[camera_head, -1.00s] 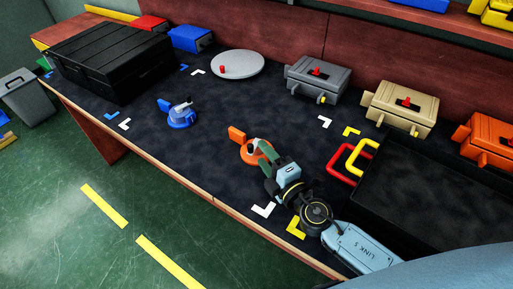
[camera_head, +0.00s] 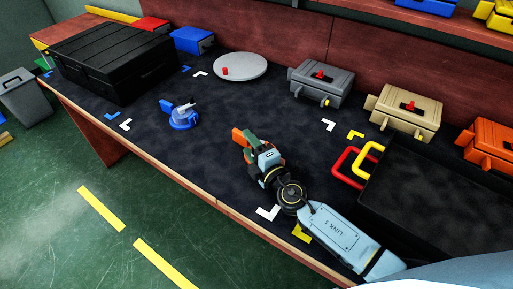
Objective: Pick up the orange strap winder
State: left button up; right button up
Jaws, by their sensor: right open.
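The orange strap winder (camera_head: 238,135) lies on the dark worktop in the middle of the head view. Only its upper left part shows; my right gripper and wrist cover the rest. My right gripper (camera_head: 249,141) comes in from the lower right and is right over the winder. It is open, with its fingertips at the winder; whether they touch it I cannot tell. My left gripper is not in view.
A blue strap winder (camera_head: 182,115) lies to the left. A round grey plate (camera_head: 240,66) is behind. A black case (camera_head: 118,58) stands at the left, and a black tray (camera_head: 440,190) with red and yellow handles at the right. Grey, tan and orange boxes line the back.

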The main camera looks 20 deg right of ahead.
jog(key=shift+d+f, duration=0.1)
jog(key=shift+f, duration=0.15)
jog(key=c, duration=1.1)
jog(key=shift+c, duration=0.2)
jog(key=shift+r, duration=0.15)
